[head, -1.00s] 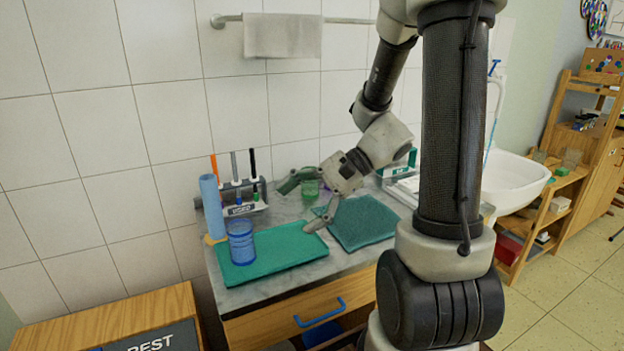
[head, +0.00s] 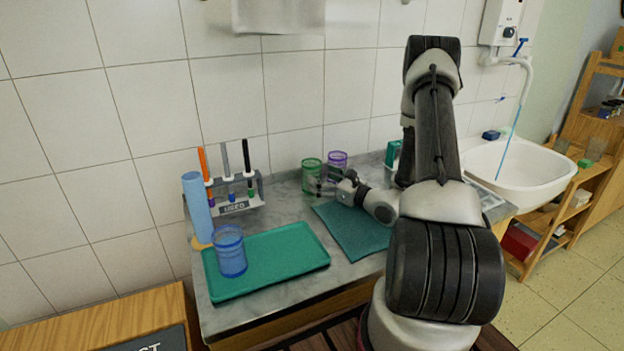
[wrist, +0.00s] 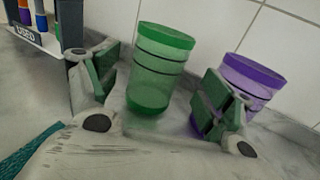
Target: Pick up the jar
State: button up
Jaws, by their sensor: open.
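Three jars show. A green see-through jar (head: 312,175) stands upright at the back of the counter, and a purple jar (head: 336,163) stands just right of it. A blue jar (head: 229,251) stands on the left part of the teal tray (head: 290,243). My gripper (head: 329,184) is low over the counter beside the green jar. In the wrist view my gripper (wrist: 160,95) is open, with the green jar (wrist: 160,70) between and beyond its two fingers. The purple jar (wrist: 248,82) is partly hidden behind the right finger. I cannot tell whether a finger touches a jar.
A brush rack (head: 236,196) labelled "USED" and a blue roll (head: 195,208) stand left at the back. A teal cloth (head: 352,232) lies under my wrist. The tiled wall (head: 290,95) is close behind the jars. A white sink (head: 520,170) is at the right.

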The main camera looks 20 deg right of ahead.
aim_at(319, 176)
jog(key=x, duration=0.4)
jog(key=shift+w+a+r, duration=0.15)
jog(key=shift+w+a, duration=0.1)
jog(key=shift+w, duration=0.05)
jog(key=shift+c, duration=0.5)
jog(key=c, duration=1)
